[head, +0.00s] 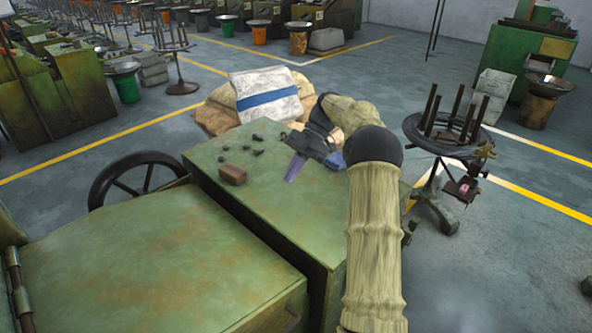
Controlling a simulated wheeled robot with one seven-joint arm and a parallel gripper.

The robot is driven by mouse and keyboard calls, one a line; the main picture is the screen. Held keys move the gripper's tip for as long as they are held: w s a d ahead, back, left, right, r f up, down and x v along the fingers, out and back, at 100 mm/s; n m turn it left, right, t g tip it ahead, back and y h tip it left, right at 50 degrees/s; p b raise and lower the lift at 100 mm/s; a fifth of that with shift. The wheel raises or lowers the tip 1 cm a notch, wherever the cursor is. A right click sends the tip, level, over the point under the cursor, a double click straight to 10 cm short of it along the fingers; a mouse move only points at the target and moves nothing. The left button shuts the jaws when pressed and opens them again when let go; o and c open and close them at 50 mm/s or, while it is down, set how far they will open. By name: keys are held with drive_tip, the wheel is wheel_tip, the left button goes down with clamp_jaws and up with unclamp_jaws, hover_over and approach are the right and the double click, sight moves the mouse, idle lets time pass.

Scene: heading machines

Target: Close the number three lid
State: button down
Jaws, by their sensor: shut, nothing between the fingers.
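A worn green machine fills the foreground. Its broad flat panel (150,265) at the lower left has a hinge at its left edge and a small dark handle (292,320) at the lower right. No number shows on it, so I cannot tell if this is the number three lid or how it stands. My gripper (293,170), dark with a purple finger part, is shut and empty. It is above the far right part of the green machine top (225,160), apart from the panel. My sleeved arm hides part of the machine's right side.
A brown block (232,175) and several small dark pieces lie on the machine top. A dark spoked wheel (135,182) is behind left. Sacks (265,95) lie beyond. A wire-reel stand (445,130) stands right.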

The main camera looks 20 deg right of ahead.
drive_tip(key=shift+w+d, duration=0.35)
drive_tip(key=shift+d, duration=0.3)
drive_tip(key=s+a+f+m+t+h+p, duration=0.2)
drive_tip(key=s+a+m+h, duration=0.4)
drive_tip(key=a+m, duration=0.5)
drive_tip(key=s+a+m+t+h, duration=0.1)
drive_tip(key=s+m+t, duration=0.1)
drive_tip(key=s+m, duration=0.3)
drive_tip(key=s+a+f+m+t+h+p, duration=0.1)
drive_tip(key=s+m, duration=0.5)
drive_tip(key=s, duration=0.7)
drive_tip(key=shift+s+f+m+t+h, duration=0.2)
drive_tip(key=shift+f+m+t+h, duration=0.1)
drive_tip(key=shift+t, duration=0.3)
drive_tip(key=shift+a, duration=0.1)
